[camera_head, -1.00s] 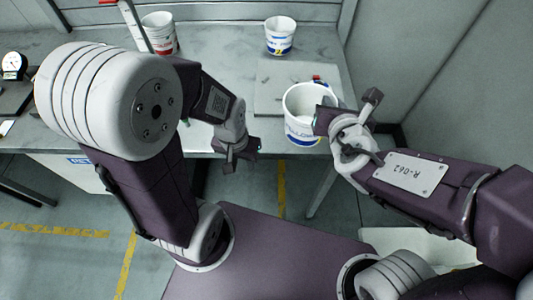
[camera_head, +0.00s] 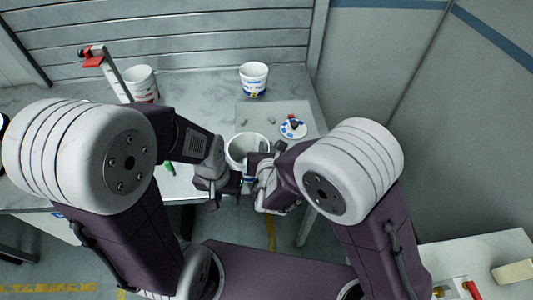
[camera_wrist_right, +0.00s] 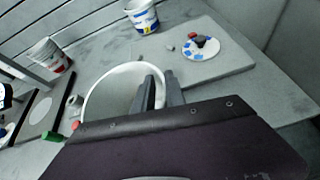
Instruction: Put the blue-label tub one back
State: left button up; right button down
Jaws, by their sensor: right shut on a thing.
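A large open white tub (camera_head: 236,148) stands at the front of the worktable; its label is mostly hidden now, but a blue band showed earlier. My right gripper (camera_head: 271,150) is shut on this tub's right rim. In the right wrist view its fingers (camera_wrist_right: 158,92) straddle the tub wall (camera_wrist_right: 98,92), one inside and one outside. A smaller white tub with a blue and yellow label (camera_head: 253,80) stands upright behind it. A tub with a red label (camera_head: 140,84) stands at the back left. My left gripper (camera_head: 224,187) is close to the front left of the large tub; its jaw opening is unclear.
A flat grey board (camera_head: 262,108) lies behind the large tub. A white disc with blue patches and a red and black knob (camera_head: 293,128) lies on its right side. A red-tipped upright post (camera_head: 113,75) stands at the left. A green item (camera_head: 169,168) lies left of the tub.

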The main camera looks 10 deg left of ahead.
notch_tip(320, 180, down, 3)
jog(key=shift+s+d+f, duration=0.1)
jog(key=shift+f, duration=0.15)
jog(key=shift+f, duration=0.1)
jog(key=shift+f, duration=0.1)
jog(key=c, duration=1.4)
grip_release()
jog(key=shift+o, duration=0.2)
